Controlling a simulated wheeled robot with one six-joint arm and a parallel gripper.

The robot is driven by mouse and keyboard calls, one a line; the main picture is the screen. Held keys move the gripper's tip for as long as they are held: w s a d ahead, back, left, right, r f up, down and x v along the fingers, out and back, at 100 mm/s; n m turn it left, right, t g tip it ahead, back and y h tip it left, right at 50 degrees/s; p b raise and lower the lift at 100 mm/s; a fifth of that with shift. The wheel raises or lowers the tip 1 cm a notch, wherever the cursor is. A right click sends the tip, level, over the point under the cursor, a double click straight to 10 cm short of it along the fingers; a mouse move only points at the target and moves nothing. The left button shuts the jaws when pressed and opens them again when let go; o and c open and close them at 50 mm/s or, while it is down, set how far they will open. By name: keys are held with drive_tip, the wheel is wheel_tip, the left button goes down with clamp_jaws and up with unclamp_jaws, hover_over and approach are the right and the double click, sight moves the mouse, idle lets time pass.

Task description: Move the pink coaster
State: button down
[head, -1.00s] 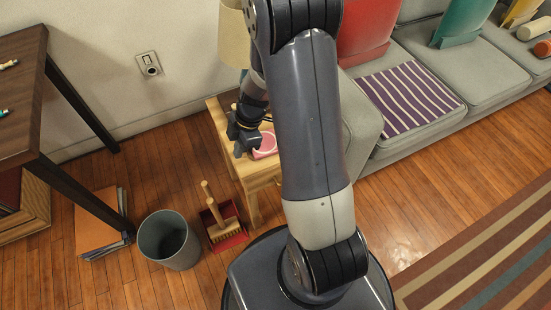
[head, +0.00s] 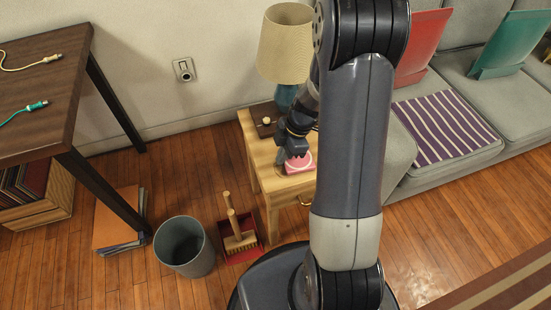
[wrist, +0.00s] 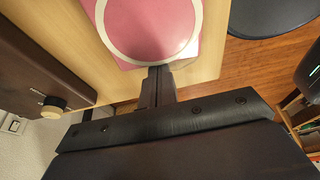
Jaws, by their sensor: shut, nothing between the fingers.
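The pink coaster (head: 302,162), squarish with a pale ring, lies on top of the light wooden side table (head: 283,183). In the wrist view the coaster (wrist: 150,22) fills the top middle, cut off by the frame edge. My gripper (head: 281,168) is at the coaster's left edge in the head view. In the wrist view my gripper's fingers (wrist: 157,82) are together and empty, with their tips at the coaster's near edge. I cannot tell whether they touch it.
A lamp (head: 285,45) and a dark item with a pale knob (head: 263,131) stand on the side table. A grey bin (head: 184,247) and a dustpan with brush (head: 240,240) are on the floor. The sofa (head: 455,165) is at right.

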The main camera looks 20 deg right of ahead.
drive_tip(key=d+b, duration=0.2)
drive_tip(key=d, duration=0.9)
drive_tip(key=shift+d, duration=0.15)
